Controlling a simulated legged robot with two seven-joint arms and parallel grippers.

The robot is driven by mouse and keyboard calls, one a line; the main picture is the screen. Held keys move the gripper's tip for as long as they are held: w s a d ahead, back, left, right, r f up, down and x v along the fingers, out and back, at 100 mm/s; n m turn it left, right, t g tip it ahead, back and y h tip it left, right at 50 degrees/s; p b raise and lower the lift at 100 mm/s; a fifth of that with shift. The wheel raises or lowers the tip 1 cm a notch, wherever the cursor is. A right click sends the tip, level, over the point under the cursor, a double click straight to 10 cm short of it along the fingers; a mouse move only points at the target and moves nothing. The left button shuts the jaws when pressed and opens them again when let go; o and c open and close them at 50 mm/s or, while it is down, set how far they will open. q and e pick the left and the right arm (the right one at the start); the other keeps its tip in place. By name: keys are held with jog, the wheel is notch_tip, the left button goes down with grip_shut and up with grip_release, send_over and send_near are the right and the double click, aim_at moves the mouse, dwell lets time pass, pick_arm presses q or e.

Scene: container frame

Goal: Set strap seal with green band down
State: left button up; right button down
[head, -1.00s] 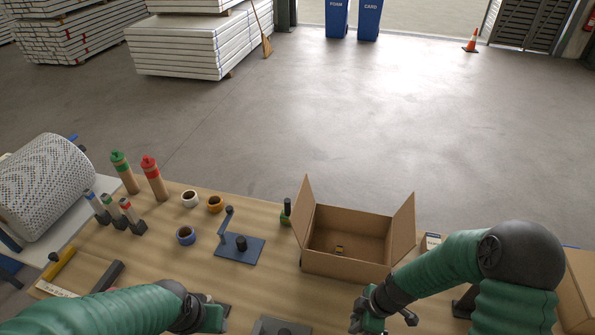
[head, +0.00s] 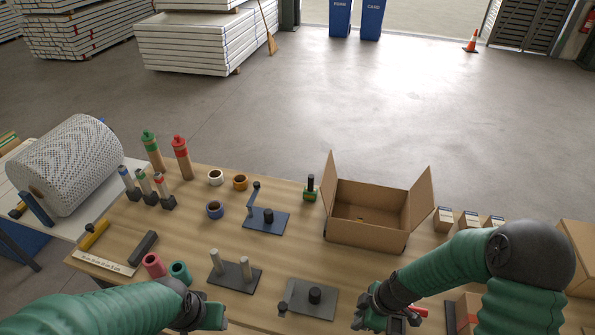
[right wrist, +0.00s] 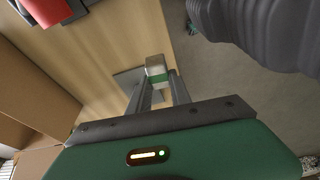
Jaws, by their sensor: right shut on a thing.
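My right gripper (right wrist: 158,82) is shut on a small pale block with a green band, the strap seal (right wrist: 157,70), in the right wrist view. The seal sits between the fingertips, with brown tabletop and a grey plate edge beyond it. In the head view my right gripper (head: 386,318) is at the bottom, right of the grey plate with a dark knob (head: 312,297); the seal cannot be made out there. My left gripper (head: 212,316) is at the bottom left of centre, partly hidden by its own arm, and its fingers cannot be read.
An open cardboard box (head: 365,236) stands behind my right gripper. A red object (head: 412,316) lies close beside that gripper. A plate with two pale posts (head: 235,275), a blue plate with a crank (head: 266,222) and tape rolls (head: 216,177) occupy the middle. Bare wood lies between them.

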pick_arm(q)
notch_tip(320, 180, down, 13)
jog(key=d+b, duration=0.1)
jog(key=b, duration=1.1)
jog(key=shift+w+d, duration=0.2)
jog(key=shift+w, duration=0.2)
pick_arm(e)
jog(key=shift+w+d+f+m+t+h, duration=0.4)
jog(key=shift+d+m, duration=0.3)
jog(key=shift+m, duration=1.65)
jog(key=shift+w+d+f+m+t+h, duration=0.3)
jog(key=shift+d+m+h, duration=0.35)
jog(key=shift+m, duration=1.65)
jog(key=shift+w+d+f+m+t+h, duration=0.35)
jog(key=shift+d+m, duration=0.4)
jog(key=shift+m, duration=1.6)
